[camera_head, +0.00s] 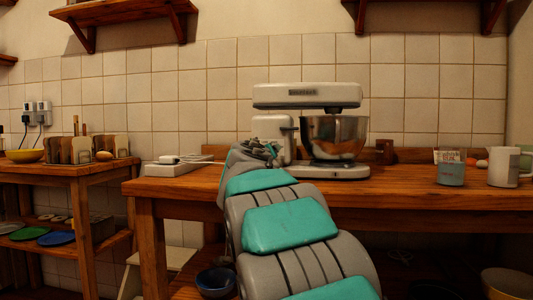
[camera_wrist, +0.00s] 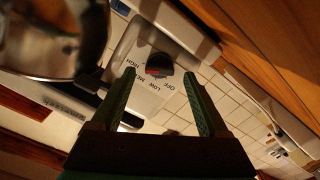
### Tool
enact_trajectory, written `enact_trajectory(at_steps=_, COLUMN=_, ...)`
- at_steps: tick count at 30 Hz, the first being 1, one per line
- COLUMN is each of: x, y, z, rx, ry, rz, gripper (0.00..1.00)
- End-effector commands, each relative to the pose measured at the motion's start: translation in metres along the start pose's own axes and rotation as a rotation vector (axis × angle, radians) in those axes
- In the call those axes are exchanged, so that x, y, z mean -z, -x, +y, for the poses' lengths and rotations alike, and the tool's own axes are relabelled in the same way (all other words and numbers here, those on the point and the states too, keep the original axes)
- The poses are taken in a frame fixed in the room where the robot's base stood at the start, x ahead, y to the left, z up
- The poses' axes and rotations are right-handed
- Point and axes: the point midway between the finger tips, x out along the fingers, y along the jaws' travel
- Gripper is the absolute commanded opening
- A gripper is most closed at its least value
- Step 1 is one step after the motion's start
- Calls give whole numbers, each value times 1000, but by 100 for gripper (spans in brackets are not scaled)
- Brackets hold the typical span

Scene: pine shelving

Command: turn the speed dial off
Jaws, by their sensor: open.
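The stand mixer (camera_head: 305,95) is cream with a steel bowl (camera_head: 335,135) and stands on the wooden counter. In the wrist view, its speed dial (camera_wrist: 160,63) is a dark round knob with a red mark, on a pale panel with printed labels including OFF, LOW and MED. I cannot tell for sure which label the mark points at. My gripper (camera_wrist: 157,80) is open, its two green-lined fingers on either side of the dial in the picture, with nothing between them; contact is not visible. In the head view, my gripper (camera_head: 268,150) is beside the mixer's base, and the dial cannot be made out.
A white box (camera_head: 175,168) with a cable lies left of my gripper. The mixer's bowl is close at upper left in the wrist view (camera_wrist: 45,40).

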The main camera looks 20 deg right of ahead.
Motion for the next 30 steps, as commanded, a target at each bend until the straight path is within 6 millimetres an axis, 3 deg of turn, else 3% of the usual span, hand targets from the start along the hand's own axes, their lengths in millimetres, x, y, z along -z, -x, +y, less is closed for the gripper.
enact_trajectory(at_steps=13, x=1, y=-8, z=0, rx=-1, ry=0, rz=1, gripper=78)
enact_trajectory(at_steps=30, x=1, y=-8, z=0, rx=-1, ry=0, rz=1, gripper=14)
